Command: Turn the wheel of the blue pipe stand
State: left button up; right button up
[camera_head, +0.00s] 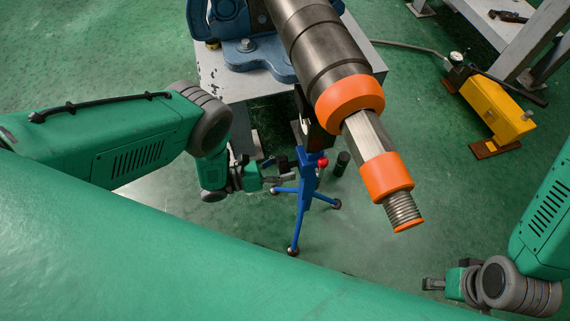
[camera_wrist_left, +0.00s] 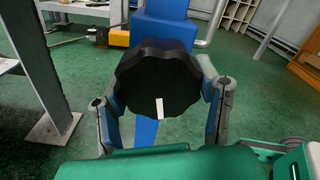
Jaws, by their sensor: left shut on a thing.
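The blue pipe stand (camera_head: 306,192) stands on the floor on splayed legs with dark ball feet, with a red knob near its top. Its wheel is a black scalloped knob with a white mark, large in the left wrist view (camera_wrist_left: 158,80). My left gripper (camera_head: 282,172) is at the stand's left side. Its fingers (camera_wrist_left: 160,98) sit on either side of the wheel and are shut on it; the white mark is at the wheel's lower edge. My right gripper (camera_head: 434,284) is at the lower right, away from the stand, too small to judge its opening.
A large dark pipe with orange collars (camera_head: 350,97) and a threaded end juts above and right of the stand. A grey table (camera_head: 215,75) carries a blue vise (camera_head: 252,54). A yellow machine (camera_head: 497,108) is at the right. Green floor around the stand is mostly clear.

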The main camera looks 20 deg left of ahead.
pick_arm(q)
jog(key=shift+s+f+m, duration=0.1)
jog(key=shift+f+m, duration=0.1)
jog(key=shift+m, duration=0.3)
jog(key=o, duration=1.1)
jog(key=shift+o, duration=0.5)
jog(key=shift+a, duration=0.15)
jog(key=v, duration=1.1)
jog(key=shift+a, duration=0.3)
jog(key=shift+s+f, duration=0.1)
jog(key=shift+s, duration=0.05)
